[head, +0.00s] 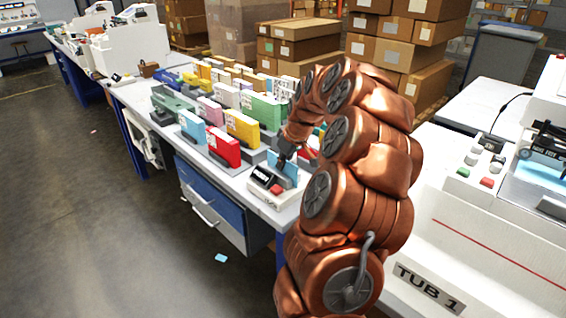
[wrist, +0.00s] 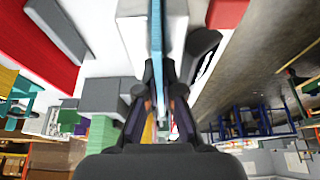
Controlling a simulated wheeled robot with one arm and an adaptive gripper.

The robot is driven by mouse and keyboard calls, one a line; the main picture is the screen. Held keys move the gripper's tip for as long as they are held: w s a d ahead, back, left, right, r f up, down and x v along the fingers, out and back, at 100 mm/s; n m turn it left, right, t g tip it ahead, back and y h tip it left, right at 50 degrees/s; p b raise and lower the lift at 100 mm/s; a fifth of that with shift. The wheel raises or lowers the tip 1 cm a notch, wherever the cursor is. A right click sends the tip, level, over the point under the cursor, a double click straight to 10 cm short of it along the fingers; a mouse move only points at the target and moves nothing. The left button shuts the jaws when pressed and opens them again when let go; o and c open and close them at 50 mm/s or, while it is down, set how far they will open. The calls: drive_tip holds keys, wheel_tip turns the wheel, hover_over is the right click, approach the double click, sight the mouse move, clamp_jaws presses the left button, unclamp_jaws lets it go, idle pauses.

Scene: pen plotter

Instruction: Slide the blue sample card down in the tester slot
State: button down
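The blue sample card (head: 289,170) stands upright in the slot of the tester (head: 264,196), a small whitish box with a dark display and a red button at the near end of the bench. My gripper (head: 283,157) is at the card's upper part. In the wrist view the card (wrist: 157,50) shows as a thin blue edge between the two close-set fingers (wrist: 160,97), which appear shut on it. The card's lower part is hidden in the slot. How deep it sits I cannot tell.
A red card (head: 222,146) and several other coloured cards stand in grey holders left of and behind the tester. The bench's front edge (head: 220,175) is close. At right is a white tub unit (head: 480,230) marked TUB 1. Stacked cartons (head: 300,45) stand behind.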

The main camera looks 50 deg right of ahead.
drive_tip(key=shift+f, duration=0.1)
drive_tip(key=c, duration=1.2)
unclamp_jaws()
drive_tip(key=shift+c, duration=0.2)
drive_tip(key=v, duration=1.2)
